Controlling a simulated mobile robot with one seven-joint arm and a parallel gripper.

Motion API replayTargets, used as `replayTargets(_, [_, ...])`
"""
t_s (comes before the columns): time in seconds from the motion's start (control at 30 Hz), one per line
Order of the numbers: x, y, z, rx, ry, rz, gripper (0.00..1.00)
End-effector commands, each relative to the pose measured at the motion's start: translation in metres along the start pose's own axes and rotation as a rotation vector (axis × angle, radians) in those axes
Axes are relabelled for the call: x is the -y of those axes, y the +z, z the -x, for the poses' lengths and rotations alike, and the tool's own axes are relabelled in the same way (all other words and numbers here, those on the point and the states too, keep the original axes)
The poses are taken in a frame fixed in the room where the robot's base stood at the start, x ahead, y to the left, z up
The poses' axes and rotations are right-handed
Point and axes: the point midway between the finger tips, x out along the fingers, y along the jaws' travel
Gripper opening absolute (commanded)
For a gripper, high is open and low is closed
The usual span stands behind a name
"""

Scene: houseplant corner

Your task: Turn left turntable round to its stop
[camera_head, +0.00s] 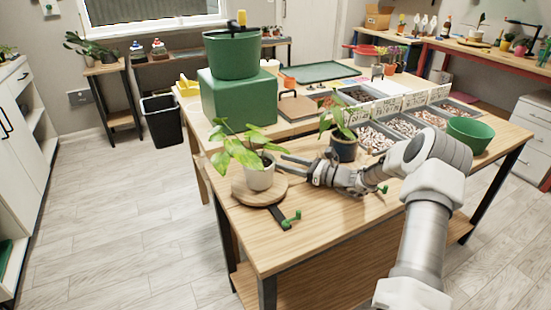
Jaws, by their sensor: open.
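The left turntable (240,190) is a round wooden disc near the front left corner of the table. A white pot (260,178) with a broad-leaved green plant (238,150) stands on it.
A dark pot (344,150) with a plant stands just behind my gripper. A green block (238,97) bearing a green tub (231,58) stands behind the turntable. Trays of pebbles (402,127) and a green bowl (470,133) lie to the right.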

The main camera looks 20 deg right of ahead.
Motion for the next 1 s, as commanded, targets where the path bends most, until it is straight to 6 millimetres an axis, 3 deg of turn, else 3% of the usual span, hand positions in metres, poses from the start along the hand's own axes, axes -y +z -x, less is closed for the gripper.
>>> replayTargets(0.2, [0.000,0.001,0.026,-0.001,-0.001,0.000,0.49])
replayTargets(0.5, [0.000,0.000,0.030,0.000,0.000,0.001,0.49])
replayTargets(0.67, [-0.001,0.005,0.028,-0.016,-0.006,-0.004,0.22])
replayTargets(0.8, [-0.002,0.021,0.021,-0.095,-0.043,-0.026,0.00])
replayTargets(1.0, [-0.011,0.052,0.015,-0.329,-0.156,-0.089,0.00])
